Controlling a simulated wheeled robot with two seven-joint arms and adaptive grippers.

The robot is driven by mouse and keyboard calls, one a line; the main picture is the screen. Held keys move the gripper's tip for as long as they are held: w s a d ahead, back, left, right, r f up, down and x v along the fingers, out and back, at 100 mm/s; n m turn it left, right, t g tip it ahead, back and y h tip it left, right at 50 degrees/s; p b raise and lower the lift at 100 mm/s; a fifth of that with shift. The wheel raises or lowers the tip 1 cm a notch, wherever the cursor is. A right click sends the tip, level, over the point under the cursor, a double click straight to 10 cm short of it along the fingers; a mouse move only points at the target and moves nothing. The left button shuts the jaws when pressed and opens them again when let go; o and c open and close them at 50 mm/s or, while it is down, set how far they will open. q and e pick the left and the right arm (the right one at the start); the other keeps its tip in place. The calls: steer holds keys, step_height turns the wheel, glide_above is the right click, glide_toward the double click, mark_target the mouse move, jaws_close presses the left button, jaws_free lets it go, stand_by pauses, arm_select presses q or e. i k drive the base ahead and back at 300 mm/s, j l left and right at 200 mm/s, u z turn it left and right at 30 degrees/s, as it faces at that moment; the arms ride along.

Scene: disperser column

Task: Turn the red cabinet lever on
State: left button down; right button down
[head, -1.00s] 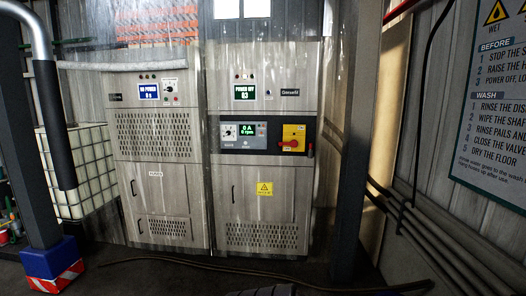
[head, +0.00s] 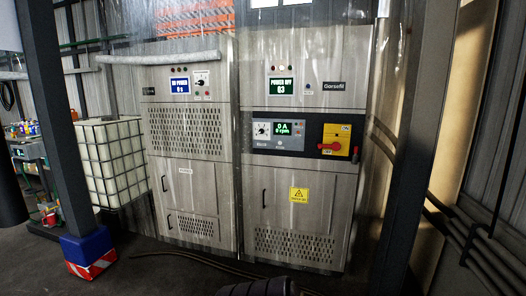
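The red cabinet lever (head: 329,147) sits on a yellow plate (head: 337,139) on the dark panel of the right-hand grey cabinet (head: 300,190). Its handle lies roughly horizontal and points left. The screen (head: 281,86) above it reads "POWER OFF" with 03 under it, and the panel display (head: 289,129) reads 0 A and 0 rpm. A second grey cabinet (head: 187,175) stands to the left, its screen (head: 180,86) seeming to read "NO POWER". Neither of my grippers shows, so their states are hidden. A ribbed dark shape at the bottom edge is cut off.
A dark post (head: 425,130) stands right of the cabinets, with pipes along the right wall. Another post (head: 52,130) with a blue and red-white base (head: 88,252) stands left. A caged white tank (head: 112,160) is behind it. A hose (head: 190,262) lies on the floor.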

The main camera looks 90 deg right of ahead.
mark_target(336, 146)
steer(key=l+u, duration=0.35)
steer(key=l, duration=0.9)
steer(key=l+z, duration=0.1)
steer(key=l, duration=0.35)
steer(key=i+l+z, duration=0.1)
steer(key=l, duration=0.35)
steer(key=l+z, duration=0.15)
steer(key=l, duration=0.25)
steer(key=l+z, duration=0.45)
steer(key=i+l+z, duration=0.15)
steer(key=l+z, duration=0.5)
steer(key=z, duration=0.2)
steer(key=l+z, duration=0.25)
steer(key=z, duration=0.2)
steer(key=l+z, duration=0.15)
steer(key=z, duration=0.3)
steer(key=l+z, duration=0.15)
steer(key=z, duration=0.25)
steer(key=l+z, duration=0.15)
steer(key=z, duration=0.3)
steer(key=l+z, duration=0.15)
steer(key=z, duration=0.3)
steer(key=l+z, duration=0.15)
steer(key=z, duration=0.25)
steer(key=i, duration=0.2)
